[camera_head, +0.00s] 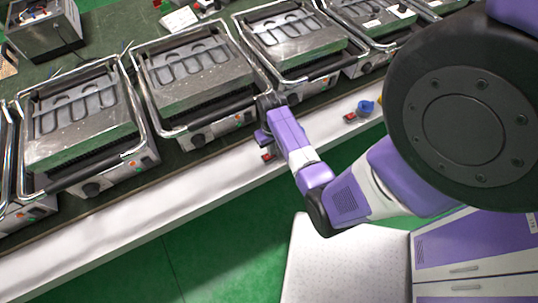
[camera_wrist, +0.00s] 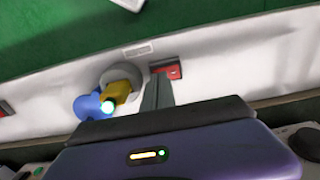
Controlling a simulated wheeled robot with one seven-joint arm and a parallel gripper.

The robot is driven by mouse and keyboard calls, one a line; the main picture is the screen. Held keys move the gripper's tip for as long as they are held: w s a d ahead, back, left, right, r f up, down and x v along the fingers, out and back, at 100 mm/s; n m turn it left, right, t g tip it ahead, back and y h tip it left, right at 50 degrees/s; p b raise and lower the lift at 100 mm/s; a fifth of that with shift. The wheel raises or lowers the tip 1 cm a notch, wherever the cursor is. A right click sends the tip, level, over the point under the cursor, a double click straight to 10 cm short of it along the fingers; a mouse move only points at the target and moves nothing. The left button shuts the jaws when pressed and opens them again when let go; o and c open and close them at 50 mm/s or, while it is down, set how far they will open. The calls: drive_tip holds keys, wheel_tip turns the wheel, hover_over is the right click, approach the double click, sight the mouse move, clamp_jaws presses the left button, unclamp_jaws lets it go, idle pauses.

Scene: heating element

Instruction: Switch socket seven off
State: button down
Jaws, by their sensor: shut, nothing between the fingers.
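In the wrist view, a red rocker switch (camera_wrist: 172,71) sits on the white panel (camera_wrist: 215,60) beside a round grey socket (camera_wrist: 122,76). A yellow and blue plug (camera_wrist: 112,96) is in that socket. A small label (camera_wrist: 138,50) is next to it, too small to read, so I cannot tell the socket's number. My gripper (camera_wrist: 157,82) is shut and empty, its tips close to the switch; I cannot tell whether they touch.
Several metal grill-like heaters (camera_head: 190,75) stand in a row on the green bench above the panel. Another blue plug (camera_head: 365,107) and red switch (camera_head: 349,117) are farther right along the panel. Green floor (camera_head: 215,235) and a white perforated surface (camera_head: 340,260) lie below.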

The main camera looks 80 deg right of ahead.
drive_tip(key=shift+f, duration=0.4)
drive_tip(key=shift+r, duration=0.1)
wheel_tip(320, 180, up, 7)
drive_tip(key=p, duration=0.7)
idle(0.4)
idle(0.4)
